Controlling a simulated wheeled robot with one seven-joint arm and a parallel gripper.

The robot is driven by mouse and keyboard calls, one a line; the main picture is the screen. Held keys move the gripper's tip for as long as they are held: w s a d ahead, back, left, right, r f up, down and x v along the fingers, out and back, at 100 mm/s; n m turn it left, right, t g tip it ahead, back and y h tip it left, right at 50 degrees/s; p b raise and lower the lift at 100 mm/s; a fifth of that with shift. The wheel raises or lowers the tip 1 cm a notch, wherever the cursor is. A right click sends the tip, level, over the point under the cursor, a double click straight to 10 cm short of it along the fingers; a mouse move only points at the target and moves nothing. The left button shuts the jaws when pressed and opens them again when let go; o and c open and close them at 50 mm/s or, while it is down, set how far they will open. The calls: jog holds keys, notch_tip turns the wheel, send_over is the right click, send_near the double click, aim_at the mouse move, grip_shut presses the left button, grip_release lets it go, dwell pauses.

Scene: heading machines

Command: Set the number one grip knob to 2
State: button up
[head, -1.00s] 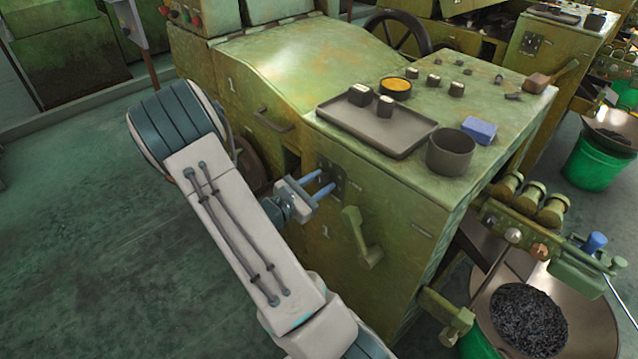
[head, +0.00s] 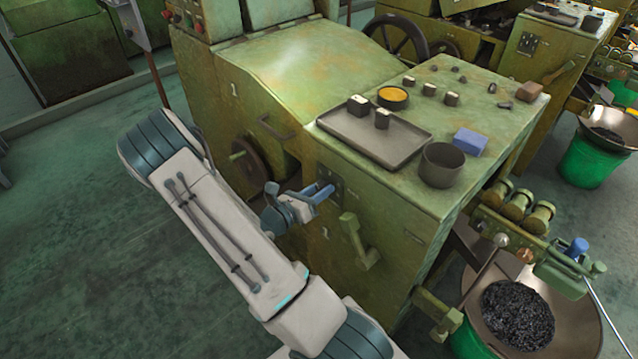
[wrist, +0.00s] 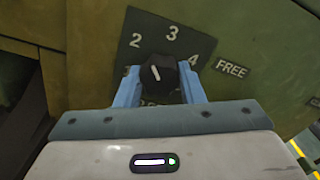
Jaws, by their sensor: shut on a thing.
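The grip knob (wrist: 168,84) is black with a white pointer line, and sits between the two blue fingers of my gripper (wrist: 160,88) in the wrist view. My gripper is shut on it. The pointer leans up and slightly left, seemingly between 2 and 3. In the head view my gripper (head: 326,191) is at the dark panel on the front of the green machine (head: 390,215), marked 1; the knob is hidden there.
A grey tray (head: 385,145), a dark cup (head: 447,163) and a blue block (head: 470,141) are on the machine top. A handwheel (head: 250,165) is at left. Floor left of my arm is clear.

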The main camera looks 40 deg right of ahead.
jog(key=shift+n+p, duration=1.3)
jog(key=shift+n, duration=0.6)
jog(key=o, duration=1)
jog(key=s+a+b, duration=0.1)
jog(key=a+b, duration=0.1)
jog(key=a, duration=1.2)
jog(key=shift+d, duration=0.1)
